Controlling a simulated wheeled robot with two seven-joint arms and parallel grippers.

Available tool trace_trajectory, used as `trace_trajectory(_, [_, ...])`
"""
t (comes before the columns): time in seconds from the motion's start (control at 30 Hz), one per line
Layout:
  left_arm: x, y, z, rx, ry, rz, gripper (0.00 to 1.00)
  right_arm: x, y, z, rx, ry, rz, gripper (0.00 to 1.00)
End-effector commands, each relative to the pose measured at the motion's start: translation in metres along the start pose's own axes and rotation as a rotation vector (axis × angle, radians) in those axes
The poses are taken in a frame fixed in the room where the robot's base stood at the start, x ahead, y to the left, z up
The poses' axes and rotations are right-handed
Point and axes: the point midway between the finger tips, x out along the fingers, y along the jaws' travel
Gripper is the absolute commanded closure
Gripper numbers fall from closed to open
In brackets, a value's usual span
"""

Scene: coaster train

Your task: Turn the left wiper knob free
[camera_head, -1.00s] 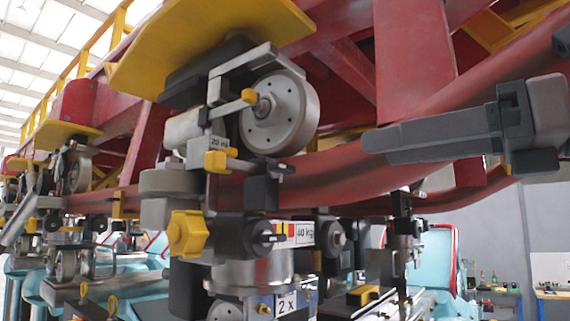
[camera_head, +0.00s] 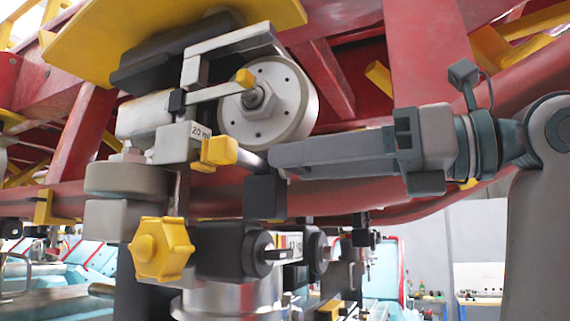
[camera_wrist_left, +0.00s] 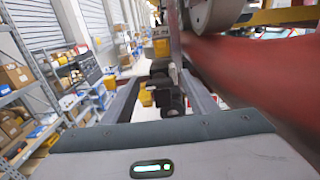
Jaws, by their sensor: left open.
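A yellow lobed knob (camera_head: 160,248) sits at the lower left of the wheel assembly in the head view. A smaller yellow block-shaped knob (camera_head: 218,151) sits beside a "20 m" label, below the wheel. I cannot tell for sure which is the wiper knob. My left gripper (camera_head: 274,157) is open and points left, its tips just right of the smaller yellow knob and apart from the lobed one. In the left wrist view, its two fingers stand apart around the line of sight to black fittings (camera_wrist_left: 172,98). The right gripper is not in view.
A grey wheel (camera_head: 268,103) with a yellow-tipped lever (camera_head: 246,78) is above the gripper tips. A black block (camera_head: 265,196) hangs just below them. A red rail (camera_head: 420,188) runs behind the gripper. A yellow plate (camera_head: 160,35) overhangs the assembly.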

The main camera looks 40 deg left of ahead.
Motion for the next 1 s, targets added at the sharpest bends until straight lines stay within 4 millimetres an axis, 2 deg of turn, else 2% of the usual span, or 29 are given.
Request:
trace_trajectory(0.33, [-0.0005, 0.0001, 0.0, 0.0, 0.0, -0.002, 0.47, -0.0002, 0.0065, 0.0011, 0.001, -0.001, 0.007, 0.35])
trace_trajectory(0.5, [-0.0003, 0.0, 0.0, 0.0, 0.0, -0.002, 0.88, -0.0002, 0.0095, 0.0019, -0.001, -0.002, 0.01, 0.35])
trace_trajectory(1.0, [0.0001, 0.0003, -0.0006, -0.069, 0.001, -0.001, 0.88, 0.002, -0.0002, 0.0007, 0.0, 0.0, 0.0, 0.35])
